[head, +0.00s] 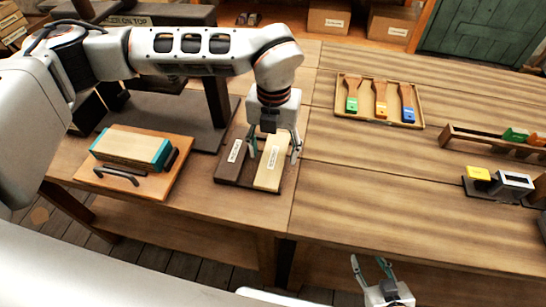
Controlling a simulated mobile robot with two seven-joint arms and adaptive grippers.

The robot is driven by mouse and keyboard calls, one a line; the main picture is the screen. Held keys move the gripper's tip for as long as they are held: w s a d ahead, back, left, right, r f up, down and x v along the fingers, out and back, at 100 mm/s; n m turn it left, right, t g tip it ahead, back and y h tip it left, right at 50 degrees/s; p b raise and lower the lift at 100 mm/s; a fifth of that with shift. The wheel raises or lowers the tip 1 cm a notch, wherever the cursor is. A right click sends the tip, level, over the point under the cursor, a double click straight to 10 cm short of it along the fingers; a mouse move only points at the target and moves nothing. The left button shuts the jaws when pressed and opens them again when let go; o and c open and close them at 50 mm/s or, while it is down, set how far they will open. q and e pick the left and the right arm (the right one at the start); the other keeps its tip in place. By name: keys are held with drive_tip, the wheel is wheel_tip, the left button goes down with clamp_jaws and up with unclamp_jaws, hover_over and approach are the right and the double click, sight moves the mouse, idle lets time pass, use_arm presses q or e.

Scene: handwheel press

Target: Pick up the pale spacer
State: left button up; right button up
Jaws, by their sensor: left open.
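The pale spacer (267,179) is a light wooden block with a white label. It lies on a dark base beside a dark brown block (234,160), which also has a label. My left gripper (274,155) is open and points down over the pale spacer, one finger on each side of it in the picture. I cannot tell how far above it the fingertips are. The gripper partly hides the spacer's far end. My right gripper (368,260) is open and empty at the bottom of the view, in front of the table edge.
A wooden board (128,178) with a teal-ended block and dark handle sits at the left. A tray (345,112) of brushes lies at the back. A wooden rack (460,138) and a yellow block (478,173) are at the right. The tabletop's middle right is clear.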

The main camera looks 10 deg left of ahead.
use_arm(q)
drive_tip(key=c, duration=1.2)
drive_tip(key=shift+c, duration=0.2)
drive_tip(key=shift+r, duration=0.1)
